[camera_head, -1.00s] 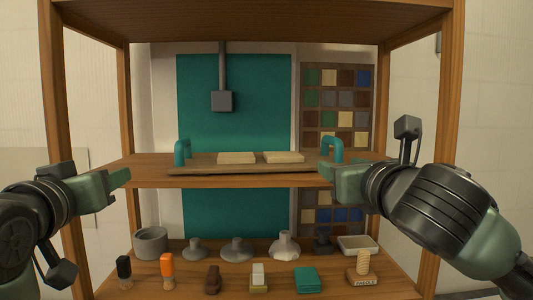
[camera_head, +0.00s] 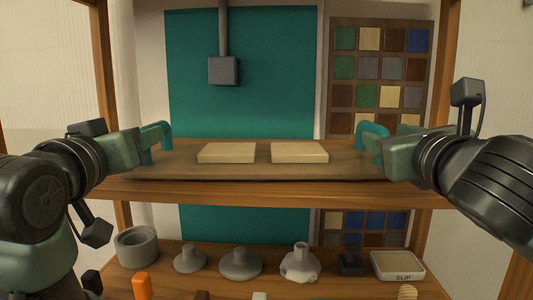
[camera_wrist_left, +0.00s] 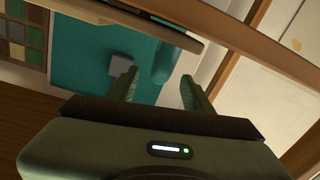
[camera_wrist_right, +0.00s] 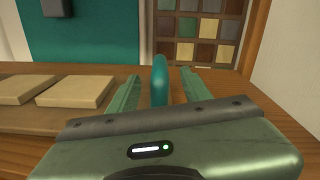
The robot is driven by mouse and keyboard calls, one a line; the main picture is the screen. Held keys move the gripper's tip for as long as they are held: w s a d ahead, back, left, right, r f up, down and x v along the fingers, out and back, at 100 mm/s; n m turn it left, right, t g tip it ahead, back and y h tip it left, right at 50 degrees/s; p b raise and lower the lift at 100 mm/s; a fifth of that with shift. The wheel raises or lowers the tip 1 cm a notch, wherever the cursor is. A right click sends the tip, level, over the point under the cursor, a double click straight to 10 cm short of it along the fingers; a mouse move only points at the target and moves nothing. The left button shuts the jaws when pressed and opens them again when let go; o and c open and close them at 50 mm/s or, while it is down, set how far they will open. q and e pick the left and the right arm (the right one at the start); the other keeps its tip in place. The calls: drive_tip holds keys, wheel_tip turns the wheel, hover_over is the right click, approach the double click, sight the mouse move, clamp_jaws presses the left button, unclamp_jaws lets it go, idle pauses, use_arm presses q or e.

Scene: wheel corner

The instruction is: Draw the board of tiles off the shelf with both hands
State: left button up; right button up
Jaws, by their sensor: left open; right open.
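The wooden board (camera_head: 240,172) lies on the middle shelf with two pale tiles on it, a left tile (camera_head: 227,153) and a right tile (camera_head: 299,152). A teal handle stands at each end: the left handle (camera_head: 158,131) and the right handle (camera_head: 371,131). My right gripper (camera_wrist_right: 160,82) is open, with the right handle between its fingers in the right wrist view. My left gripper (camera_wrist_left: 158,88) is open at the left handle, which shows between and beyond its fingers in the left wrist view (camera_wrist_left: 164,62). Contact at either handle cannot be told.
The wooden shelf edge (camera_head: 270,194) runs under the board, with posts at both sides. The lower shelf holds a grey pot (camera_head: 138,246), several grey pieces and a slip tray (camera_head: 397,264). A grey box (camera_head: 223,70) hangs behind, beside a tile sample panel (camera_head: 380,75).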

sight(372, 128)
use_arm(q)
drive_tip(key=shift+s, duration=0.1)
use_arm(e)
drive_tip(key=shift+s, duration=0.1)
use_arm(q)
drive_tip(key=w, duration=0.7)
drive_tip(key=shift+w, duration=0.4)
use_arm(e)
drive_tip(key=w, duration=0.7)
drive_tip(key=shift+w, duration=0.4)
use_arm(q)
clamp_jaws()
use_arm(e)
clamp_jaws()
use_arm(q)
drive_tip(key=shift+a, duration=0.1)
